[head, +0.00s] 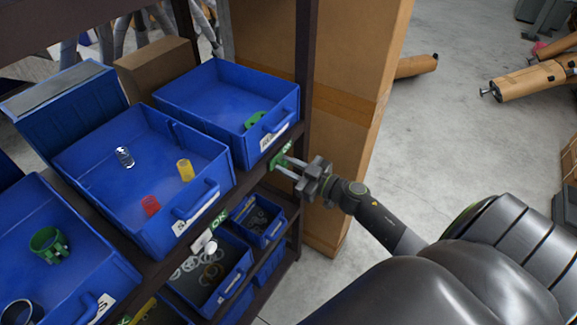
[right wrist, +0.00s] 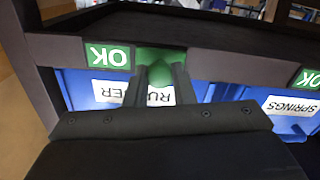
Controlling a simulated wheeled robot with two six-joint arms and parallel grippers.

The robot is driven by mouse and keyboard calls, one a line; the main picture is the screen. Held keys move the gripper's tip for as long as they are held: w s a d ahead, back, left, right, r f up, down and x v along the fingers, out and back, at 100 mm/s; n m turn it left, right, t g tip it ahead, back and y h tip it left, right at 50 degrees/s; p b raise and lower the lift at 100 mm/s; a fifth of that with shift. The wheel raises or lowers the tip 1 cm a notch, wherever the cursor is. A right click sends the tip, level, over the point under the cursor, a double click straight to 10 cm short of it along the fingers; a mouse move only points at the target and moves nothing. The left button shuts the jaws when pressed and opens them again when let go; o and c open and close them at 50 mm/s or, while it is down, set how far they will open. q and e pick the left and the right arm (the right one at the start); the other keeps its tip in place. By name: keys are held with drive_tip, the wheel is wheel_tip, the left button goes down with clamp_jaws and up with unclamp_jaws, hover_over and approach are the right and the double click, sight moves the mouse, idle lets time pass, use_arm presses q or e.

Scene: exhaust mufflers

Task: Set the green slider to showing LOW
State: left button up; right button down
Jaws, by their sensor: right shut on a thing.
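The green slider (right wrist: 160,64) sits on the dark shelf edge above the bin labelled RUBBER. A green OK sign (right wrist: 108,55) shows right beside it in the right wrist view, where the lettering is upside down. My right gripper (right wrist: 158,82) is shut on the slider, one finger on each side of its knob. In the head view the right gripper (head: 284,166) reaches the slider (head: 275,161) from the right, and the OK sign (head: 287,147) shows by the fingers. No LOW lettering is visible. My left gripper is not in view.
The rubber bin (head: 205,97) stands above the slider with a green part inside. A shelf post and cardboard box (head: 345,90) stand close behind my gripper.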

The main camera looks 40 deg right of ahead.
sight(288, 145)
drive_tip(key=d, duration=0.2)
drive_tip(key=w+d, duration=0.1)
drive_tip(key=d, duration=0.1)
drive_tip(key=w+d+b, duration=0.1)
drive_tip(key=d, duration=0.1)
drive_tip(key=shift+w+d, duration=0.1)
drive_tip(key=shift+w, duration=0.1)
drive_tip(key=shift+r, duration=0.1)
drive_tip(key=c, duration=1.6)
unclamp_jaws()
drive_tip(key=o, duration=0.4)
drive_tip(key=shift+d, duration=0.1)
